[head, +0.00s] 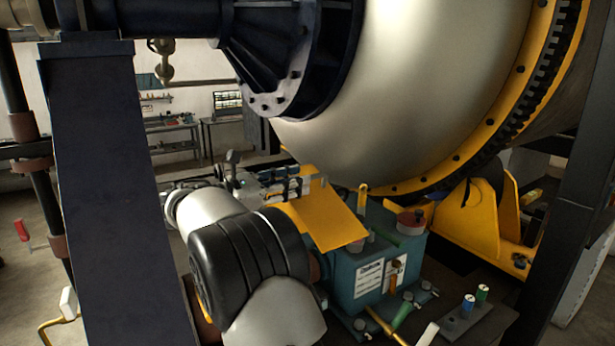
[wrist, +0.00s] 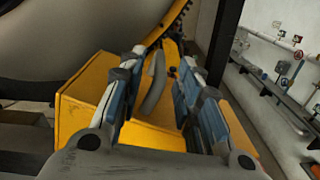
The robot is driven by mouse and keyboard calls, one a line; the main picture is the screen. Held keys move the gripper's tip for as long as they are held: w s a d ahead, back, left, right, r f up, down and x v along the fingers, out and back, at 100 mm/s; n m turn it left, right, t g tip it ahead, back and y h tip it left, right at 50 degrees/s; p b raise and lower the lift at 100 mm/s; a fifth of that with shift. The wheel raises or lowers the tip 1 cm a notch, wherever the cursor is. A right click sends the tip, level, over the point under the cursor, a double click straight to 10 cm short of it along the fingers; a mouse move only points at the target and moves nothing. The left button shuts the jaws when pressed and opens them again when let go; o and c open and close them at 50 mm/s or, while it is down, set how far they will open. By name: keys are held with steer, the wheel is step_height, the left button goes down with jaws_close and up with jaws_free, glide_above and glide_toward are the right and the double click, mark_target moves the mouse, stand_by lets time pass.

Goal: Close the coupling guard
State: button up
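The coupling guard appears to be the yellow sheet-metal cover (head: 335,222) beside the teal gearbox housing (head: 365,285) in the head view. Its broad face slopes down toward the camera. In the wrist view a yellow box-like cover (wrist: 85,85) fills the middle. A grey curved bar (wrist: 153,85) shows between my fingers there. My gripper (head: 290,185) is over the far upper edge of the cover. In the wrist view my gripper (wrist: 158,90) has its blue-padded fingers spread, with a gap around the bar. I cannot tell whether either finger touches it. The guard's hinge is hidden.
A large pale drum (head: 420,90) with a yellow toothed ring hangs close above. A dark column (head: 105,180) stands left of my arm. A yellow bracket (head: 475,225) and a small block with coloured-top pegs (head: 468,315) lie to the right.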

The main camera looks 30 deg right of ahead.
steer(key=d, duration=0.4)
steer(key=shift+s, duration=0.1)
steer(key=shift+d, duration=0.1)
steer(key=shift+c, duration=0.2)
jaws_close()
stand_by(0.4)
